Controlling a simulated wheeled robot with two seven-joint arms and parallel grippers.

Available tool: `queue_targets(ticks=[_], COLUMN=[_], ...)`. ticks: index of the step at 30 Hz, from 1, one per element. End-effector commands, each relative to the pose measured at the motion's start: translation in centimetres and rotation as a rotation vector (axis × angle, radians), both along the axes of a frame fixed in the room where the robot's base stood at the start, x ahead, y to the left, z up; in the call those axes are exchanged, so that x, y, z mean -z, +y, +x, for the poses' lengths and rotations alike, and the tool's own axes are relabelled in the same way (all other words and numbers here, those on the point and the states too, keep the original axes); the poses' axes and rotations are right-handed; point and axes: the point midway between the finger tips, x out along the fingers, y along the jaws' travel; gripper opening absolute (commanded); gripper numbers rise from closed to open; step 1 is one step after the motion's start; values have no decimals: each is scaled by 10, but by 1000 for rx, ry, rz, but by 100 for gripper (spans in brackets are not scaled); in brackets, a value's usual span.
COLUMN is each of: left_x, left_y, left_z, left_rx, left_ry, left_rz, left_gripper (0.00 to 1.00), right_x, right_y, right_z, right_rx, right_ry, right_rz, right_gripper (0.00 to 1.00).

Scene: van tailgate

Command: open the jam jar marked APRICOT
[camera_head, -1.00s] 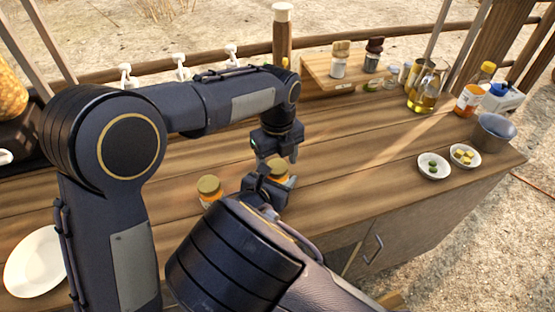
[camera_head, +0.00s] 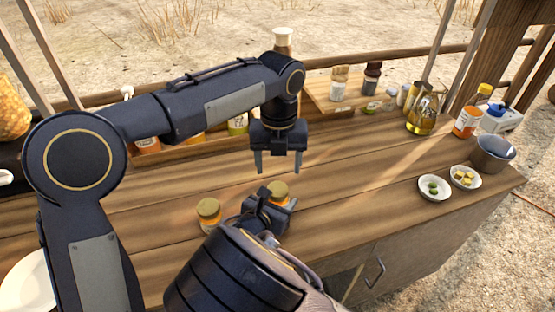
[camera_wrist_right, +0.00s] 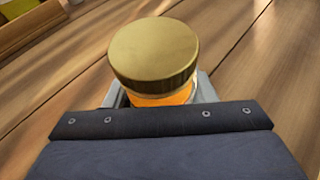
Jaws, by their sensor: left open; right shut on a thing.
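An orange jam jar with a gold lid (camera_head: 278,189) stands near the front of the wooden counter. In the right wrist view the lid (camera_wrist_right: 153,50) sits on top of the jar, with an orange strip (camera_wrist_right: 165,98) below it. No label text is readable. My right gripper (camera_head: 277,204) is shut on this jar's body. My left gripper (camera_head: 279,167) is open and empty, fingers pointing down, above and behind the jar, clear of it. A second gold-lidded jar (camera_head: 208,212) stands to the left; its marking is unreadable.
Several jars stand along the back edge, partly behind my left arm. A small wooden board (camera_head: 322,98) with bottles is at the back. An oil jug (camera_head: 421,122), two small dishes (camera_head: 434,188) and a metal pot (camera_head: 493,154) are on the right. The counter's middle right is clear.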

Motion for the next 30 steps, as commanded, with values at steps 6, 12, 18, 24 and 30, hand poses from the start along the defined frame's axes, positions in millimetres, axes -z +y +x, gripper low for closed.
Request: queue_targets(ticks=[6, 12, 18, 24, 30], left_x=[0, 30, 58, 72, 73], left_y=[3, 2, 2, 2, 2], left_z=[1, 1, 1, 1, 1], left_rx=[83, 84, 82, 81, 81], left_ry=[-6, -5, -5, -7, -8], left_rz=[-3, -2, -4, -4, -5], left_gripper=[64, 64, 64, 64, 64], right_x=[0, 0, 0, 0, 0], right_y=[0, 0, 0, 0, 0], right_z=[0, 0, 0, 0, 0], right_rx=[-1, -1, -1, -1, -1], right_ry=[0, 0, 0, 0, 0], right_rz=[0, 0, 0, 0, 0], right_gripper=[0, 0, 0, 0, 0])
